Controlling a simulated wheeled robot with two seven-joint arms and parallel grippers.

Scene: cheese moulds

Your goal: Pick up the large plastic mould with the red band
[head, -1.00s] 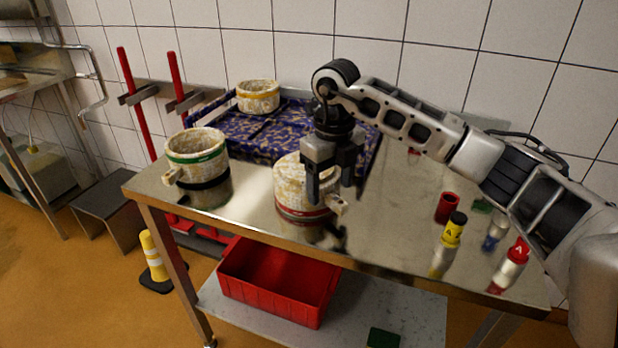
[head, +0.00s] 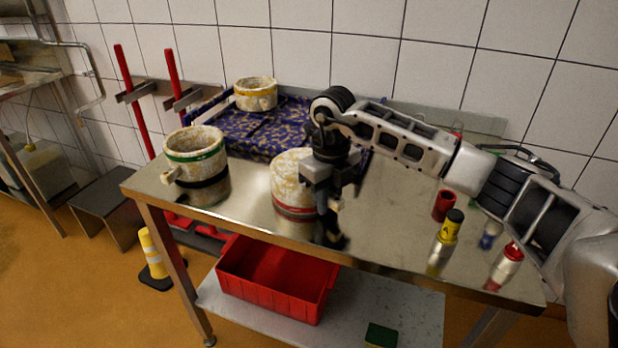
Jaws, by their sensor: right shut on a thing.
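The large plastic mould with the red band (head: 290,186) is a worn cream cylinder on the steel table, right of the green-banded mould. My right gripper (head: 325,208) points down at its right side and is shut on it. The fingers and wrist hide the mould's right part, including most of its side handle. The mould looks upright and at table level; I cannot tell whether it is clear of the surface. My left gripper is not in view.
A green-banded mould (head: 195,155) stands left on the table (head: 390,230). A yellow-banded mould (head: 256,95) sits on the blue patterned tray (head: 238,128). A red cup (head: 443,205), a yellow bottle (head: 449,228) and a red-topped bottle (head: 508,262) stand right. A red crate (head: 275,300) is below.

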